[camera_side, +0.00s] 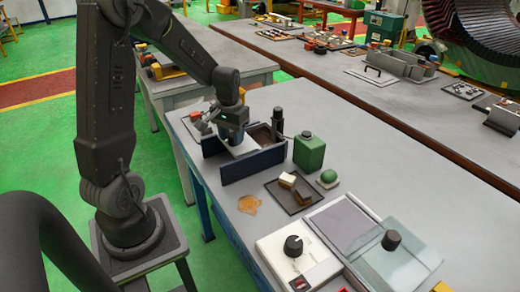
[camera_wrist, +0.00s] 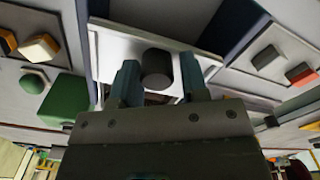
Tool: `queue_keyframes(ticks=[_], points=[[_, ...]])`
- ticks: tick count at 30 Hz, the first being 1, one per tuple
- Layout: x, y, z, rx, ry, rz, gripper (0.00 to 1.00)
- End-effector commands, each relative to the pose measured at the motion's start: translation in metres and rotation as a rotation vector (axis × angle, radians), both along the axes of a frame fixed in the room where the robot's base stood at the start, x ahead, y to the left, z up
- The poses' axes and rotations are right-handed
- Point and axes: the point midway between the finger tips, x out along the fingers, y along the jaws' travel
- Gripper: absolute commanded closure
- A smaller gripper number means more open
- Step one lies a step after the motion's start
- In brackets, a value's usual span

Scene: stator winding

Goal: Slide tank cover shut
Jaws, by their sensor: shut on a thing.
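The tank (camera_side: 254,166) is a dark blue walled box on the grey bench in the side view. A pale, flat cover (camera_side: 240,147) lies over part of it, and the brownish inside shows open to the right of the cover. My gripper (camera_side: 234,132) points down over the cover. In the wrist view the gripper (camera_wrist: 160,82) has its two fingers on either side of a dark round knob (camera_wrist: 157,66) on the white cover (camera_wrist: 115,45). The gripper is shut on this knob. The fingertips are partly hidden in the side view.
A green bottle (camera_side: 309,151) stands close to the right of the tank, with a dark upright post (camera_side: 278,120) at the tank's far right. A tray with blocks (camera_side: 294,188), a green dome (camera_side: 328,178) and a white knobbed device (camera_side: 296,257) are nearer the camera. An orange stain (camera_side: 249,204) marks the bench.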

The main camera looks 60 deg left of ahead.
Motion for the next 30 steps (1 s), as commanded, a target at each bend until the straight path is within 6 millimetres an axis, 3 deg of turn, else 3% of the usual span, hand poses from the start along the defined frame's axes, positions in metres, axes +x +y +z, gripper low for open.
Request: queue_keyframes(ticks=[1, 30], points=[[-0.002, -0.005, -0.006, -0.016, 0.021, -0.001, 0.72], [0.044, -0.005, -0.007, -0.016, 0.021, -0.001, 0.74]])
